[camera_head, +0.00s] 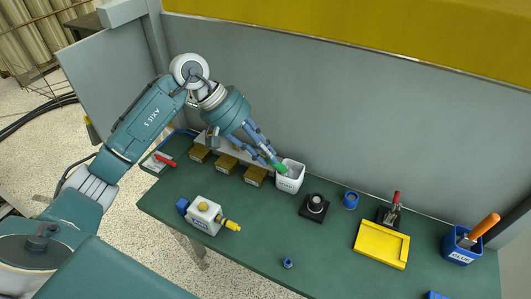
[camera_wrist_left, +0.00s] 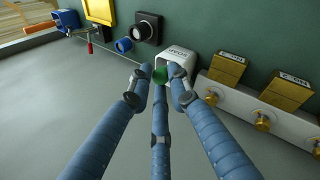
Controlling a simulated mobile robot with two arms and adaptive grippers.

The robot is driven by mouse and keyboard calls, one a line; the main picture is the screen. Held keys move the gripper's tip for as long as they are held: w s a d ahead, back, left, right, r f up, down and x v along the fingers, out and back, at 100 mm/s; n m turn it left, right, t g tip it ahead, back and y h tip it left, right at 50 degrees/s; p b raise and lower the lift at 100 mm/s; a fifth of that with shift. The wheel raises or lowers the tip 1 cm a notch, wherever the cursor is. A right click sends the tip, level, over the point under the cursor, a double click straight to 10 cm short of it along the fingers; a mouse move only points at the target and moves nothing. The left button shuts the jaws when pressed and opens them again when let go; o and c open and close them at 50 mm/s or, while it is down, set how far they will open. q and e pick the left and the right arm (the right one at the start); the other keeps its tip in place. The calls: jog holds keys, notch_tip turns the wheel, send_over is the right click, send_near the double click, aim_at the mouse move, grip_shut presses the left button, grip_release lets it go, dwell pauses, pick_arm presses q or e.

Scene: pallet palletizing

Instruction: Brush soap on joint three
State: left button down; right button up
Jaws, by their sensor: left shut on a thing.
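My left gripper (camera_head: 272,158) is shut on a green-handled brush (camera_head: 281,168). It holds the brush at the mouth of a white soap cup (camera_head: 290,181), and the brush's lower end is hidden in the cup. In the left wrist view the green handle (camera_wrist_left: 160,74) shows between the three fingers, with the cup (camera_wrist_left: 179,57) just beyond. To the left of the cup in the head view, three brass-coloured blocks (camera_head: 227,164) stand along a pale manifold bar (camera_head: 236,150). In the wrist view brass fittings (camera_wrist_left: 263,121) stick out of the bar.
A white device with a yellow nozzle (camera_head: 205,215) lies in front of the blocks. Right of the cup are a black fixture (camera_head: 315,207), a blue ring (camera_head: 350,200), a yellow tray (camera_head: 381,244) and a blue bin (camera_head: 461,246). A grey wall (camera_head: 330,110) stands behind the bench.

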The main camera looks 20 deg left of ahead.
pick_arm(q)
jog(key=shift+s+f, duration=0.1)
jog(key=shift+f, duration=0.05)
dwell(0.3)
jog(key=shift+b, duration=0.5)
dwell(0.6)
dwell(0.4)
notch_tip(320, 180, up, 2)
jog(key=shift+r+p, duration=0.1)
jog(key=shift+p, duration=0.3)
jog(key=shift+r+p, duration=0.8)
jog(key=shift+r, duration=1.65)
